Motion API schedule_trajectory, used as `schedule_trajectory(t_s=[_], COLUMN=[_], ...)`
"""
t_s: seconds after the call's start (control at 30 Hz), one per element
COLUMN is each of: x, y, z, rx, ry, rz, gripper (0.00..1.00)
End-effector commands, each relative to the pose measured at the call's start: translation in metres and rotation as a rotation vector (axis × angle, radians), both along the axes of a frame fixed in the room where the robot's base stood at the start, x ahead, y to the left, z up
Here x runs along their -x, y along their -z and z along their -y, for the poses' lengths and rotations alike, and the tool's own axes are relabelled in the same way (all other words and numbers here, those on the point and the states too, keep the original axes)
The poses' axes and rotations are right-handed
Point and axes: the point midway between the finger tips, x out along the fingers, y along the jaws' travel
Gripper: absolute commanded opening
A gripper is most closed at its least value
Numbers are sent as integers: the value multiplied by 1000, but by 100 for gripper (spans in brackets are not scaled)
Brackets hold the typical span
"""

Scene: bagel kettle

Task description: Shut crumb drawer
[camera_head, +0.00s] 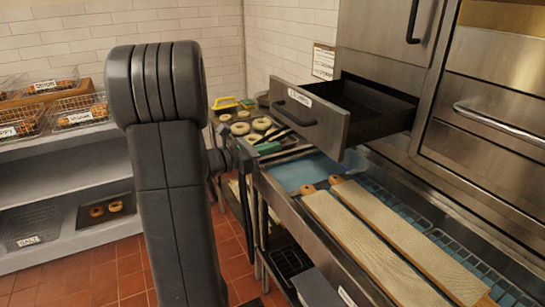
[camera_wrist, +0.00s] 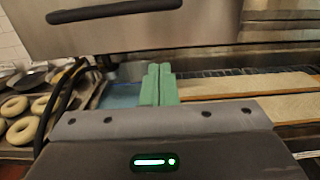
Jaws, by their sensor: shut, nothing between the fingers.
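The crumb drawer (camera_head: 325,125) stands open, pulled well out of the steel cabinet, and its dark inside shows. Its steel front carries a black bar handle (camera_head: 296,108) and a small white label. In the wrist view the drawer front (camera_wrist: 210,25) spans the top, with its handle (camera_wrist: 115,11) at upper left. My gripper (camera_wrist: 158,85) has green fingers that are shut together and empty. They appear just below the drawer front's lower edge in that view. In the head view the green fingertips (camera_head: 268,147) show in front of the drawer; my arm hides much of the gripper.
Two long boards (camera_head: 395,235) lie on the blue-lined steel counter below the drawer. A rack of bagels (camera_head: 250,126) stands behind at left. A shelf with wire baskets (camera_head: 80,118) is at far left. Red tile floor (camera_head: 100,275) is open.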

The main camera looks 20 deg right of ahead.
Motion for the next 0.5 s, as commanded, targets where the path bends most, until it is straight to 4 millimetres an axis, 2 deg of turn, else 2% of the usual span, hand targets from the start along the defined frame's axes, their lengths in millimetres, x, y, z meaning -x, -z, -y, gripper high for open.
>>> schedule_trajectory(t_s=[0.03, 0.3, 0.5], x=[1, -3, -6], y=[-2, -2, -2], z=[11, 58, 82], rx=[-1, 0, 0], ry=[6, 5, 2], rz=[0, 1, 0], gripper=[0, 0, 0])
